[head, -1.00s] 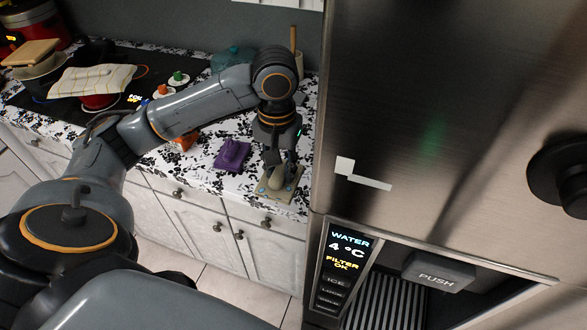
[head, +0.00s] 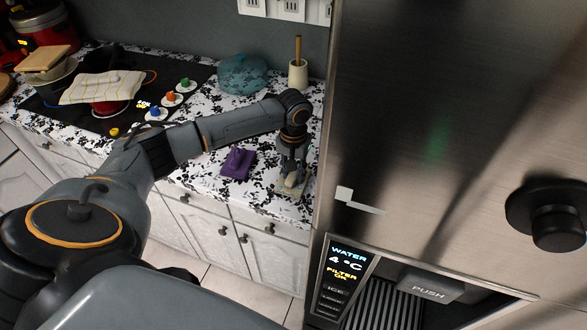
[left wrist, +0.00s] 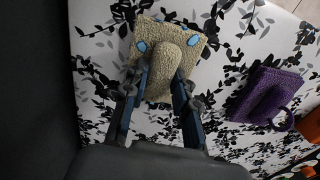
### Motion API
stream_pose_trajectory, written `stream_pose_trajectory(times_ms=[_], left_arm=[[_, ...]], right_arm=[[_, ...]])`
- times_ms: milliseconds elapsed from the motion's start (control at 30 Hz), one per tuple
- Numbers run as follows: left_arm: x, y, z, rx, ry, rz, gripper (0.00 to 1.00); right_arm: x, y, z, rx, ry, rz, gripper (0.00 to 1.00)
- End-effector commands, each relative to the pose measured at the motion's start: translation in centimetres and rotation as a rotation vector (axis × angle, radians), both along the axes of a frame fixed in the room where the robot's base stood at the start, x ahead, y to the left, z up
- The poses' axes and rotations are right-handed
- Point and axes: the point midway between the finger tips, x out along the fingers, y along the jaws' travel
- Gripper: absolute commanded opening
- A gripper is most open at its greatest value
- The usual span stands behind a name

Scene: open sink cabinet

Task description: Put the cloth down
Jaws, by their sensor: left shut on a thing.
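A beige cloth with blue spots and a raised middle (left wrist: 160,52) is in my left gripper (left wrist: 158,80). In the head view the cloth (head: 283,189) is at the right end of the patterned counter, near its front edge and the fridge. My left gripper (head: 291,172) points down and is shut on the raised middle. I cannot tell whether the cloth touches the counter or hangs just above it. A purple cloth (head: 237,163) lies on the counter to the left; it also shows in the left wrist view (left wrist: 270,95). My right gripper is not in view.
The steel fridge (head: 430,110) stands close on the right. A teal covered dish (head: 242,74) and a white utensil pot (head: 298,74) stand at the back. A striped towel (head: 100,87) lies over a red pot on the cooktop. An orange thing (left wrist: 311,126) lies beyond the purple cloth.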

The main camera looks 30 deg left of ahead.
Motion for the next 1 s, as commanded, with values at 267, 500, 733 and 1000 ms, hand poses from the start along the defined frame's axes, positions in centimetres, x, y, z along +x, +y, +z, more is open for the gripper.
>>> stream_pose_trajectory(times_ms=[267,500,733,1000], left_arm=[[0.0,0.0,-0.3,-0.001,0.000,0.000,0.02],[0.0,0.0,-0.6,-0.001,0.001,0.000,0.50],[0.0,0.0,-0.6,-0.001,0.000,0.000,0.50],[0.1,0.0,1.2,-0.001,-0.005,0.001,0.50]], right_arm=[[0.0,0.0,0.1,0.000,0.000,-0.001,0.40],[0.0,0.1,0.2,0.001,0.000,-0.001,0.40],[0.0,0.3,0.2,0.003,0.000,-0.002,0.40],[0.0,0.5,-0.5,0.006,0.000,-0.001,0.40]])
